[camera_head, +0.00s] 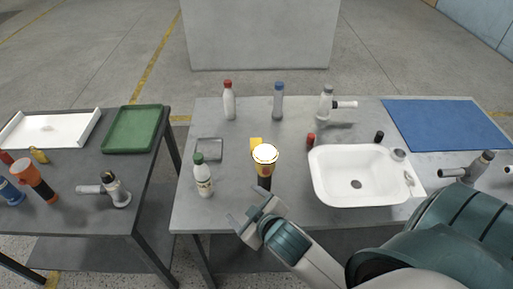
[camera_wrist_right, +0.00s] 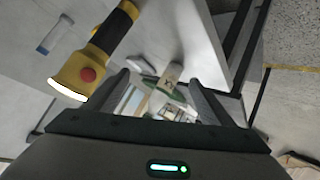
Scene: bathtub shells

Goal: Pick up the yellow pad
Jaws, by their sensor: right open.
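The yellow pad (camera_head: 255,142) is a small yellow patch on the grey table, partly hidden behind the yellow-and-black flashlight (camera_head: 265,170) that stands upright with its pale lens up. My right gripper (camera_head: 247,207) is open and empty near the table's front edge, on the near side of the flashlight and apart from the pad. In the right wrist view the open fingers (camera_wrist_right: 160,88) point past the flashlight (camera_wrist_right: 88,70), with a white and green bottle (camera_wrist_right: 172,76) beyond them. I cannot make out the pad there. My left gripper is not in view.
A green-capped bottle (camera_head: 203,178) stands left of the flashlight, with a small grey tray (camera_head: 209,149) behind it. A white sink (camera_head: 330,190) lies to the right. Bottles (camera_head: 229,102) stand at the back. A blue mat (camera_head: 445,122) covers the right rear.

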